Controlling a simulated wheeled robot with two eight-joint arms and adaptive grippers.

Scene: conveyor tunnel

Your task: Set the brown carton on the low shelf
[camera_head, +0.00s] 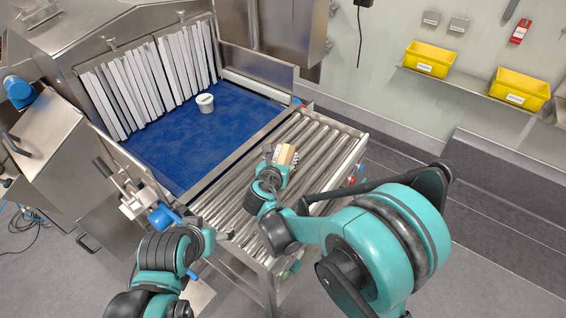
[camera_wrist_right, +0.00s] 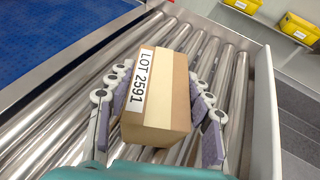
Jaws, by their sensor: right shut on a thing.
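The brown carton (camera_head: 286,154) is over the steel rollers in the head view. In the right wrist view the carton (camera_wrist_right: 176,92) shows a lighter tape strip and a white label reading LOT 2591. My right gripper (camera_head: 275,166) is shut on it, with grey pads (camera_wrist_right: 166,122) against its left and right sides. I cannot tell whether the carton touches the rollers. I cannot make out for sure which surface is the low shelf.
The roller conveyor (camera_head: 318,152) adjoins a blue belt (camera_head: 224,126) with a white round container (camera_head: 205,103) by strip curtains (camera_head: 150,75). Yellow bins (camera_head: 430,59) stand on a wall shelf (camera_head: 462,94). A dark grey ledge (camera_head: 520,172) runs along the wall. Floor at right is clear.

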